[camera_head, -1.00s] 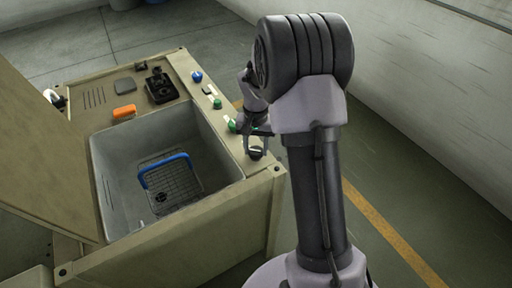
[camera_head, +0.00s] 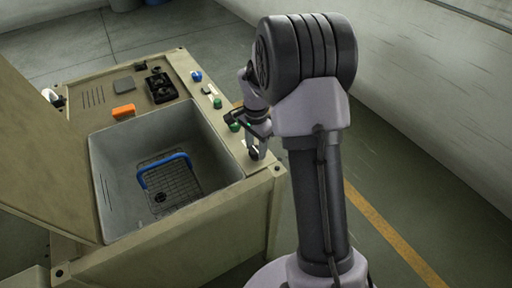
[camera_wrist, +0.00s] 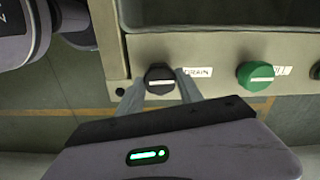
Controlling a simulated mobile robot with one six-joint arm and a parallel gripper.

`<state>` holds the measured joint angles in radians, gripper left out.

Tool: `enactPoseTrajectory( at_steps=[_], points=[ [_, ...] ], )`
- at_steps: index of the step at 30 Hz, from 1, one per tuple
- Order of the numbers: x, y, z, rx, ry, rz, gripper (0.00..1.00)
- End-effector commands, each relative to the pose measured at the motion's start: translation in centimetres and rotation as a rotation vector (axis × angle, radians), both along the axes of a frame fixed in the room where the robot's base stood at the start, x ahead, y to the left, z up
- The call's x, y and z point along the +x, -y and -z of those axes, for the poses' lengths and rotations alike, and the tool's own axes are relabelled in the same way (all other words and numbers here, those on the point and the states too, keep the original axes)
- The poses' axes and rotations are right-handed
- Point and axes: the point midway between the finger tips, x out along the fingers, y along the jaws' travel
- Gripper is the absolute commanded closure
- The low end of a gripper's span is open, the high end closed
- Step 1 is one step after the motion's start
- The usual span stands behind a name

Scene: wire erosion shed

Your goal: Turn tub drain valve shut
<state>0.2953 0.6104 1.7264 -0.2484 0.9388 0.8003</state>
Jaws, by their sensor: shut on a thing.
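The drain valve is a round black knob (camera_wrist: 159,79) with a white line across it, beside a DRAIN label (camera_wrist: 197,72). Its line lies level in the wrist view, pointing toward the label. My gripper (camera_wrist: 160,92) has one pale finger on each side of the knob and is shut on it. The grey tub (camera_head: 118,160) is open, with a blue-handled wire basket (camera_head: 165,182) inside.
A green knob (camera_wrist: 255,75) with a partly cut-off label sits right of the drain knob. A blue knob (camera_head: 196,76) is farther along the rim. An orange block (camera_head: 124,112) lies behind the tub. A raised lid (camera_head: 45,150) stands at left. Floor is clear at right.

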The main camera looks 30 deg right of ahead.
Motion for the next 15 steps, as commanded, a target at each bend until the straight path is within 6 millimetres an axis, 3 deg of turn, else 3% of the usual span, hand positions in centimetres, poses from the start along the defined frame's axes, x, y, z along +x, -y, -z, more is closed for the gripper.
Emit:
enactPoseTrajectory(
  at_steps=[15],
  points=[
    [0.06,0.06,-0.07,-0.001,0.002,0.053,0.97]
  ],
)
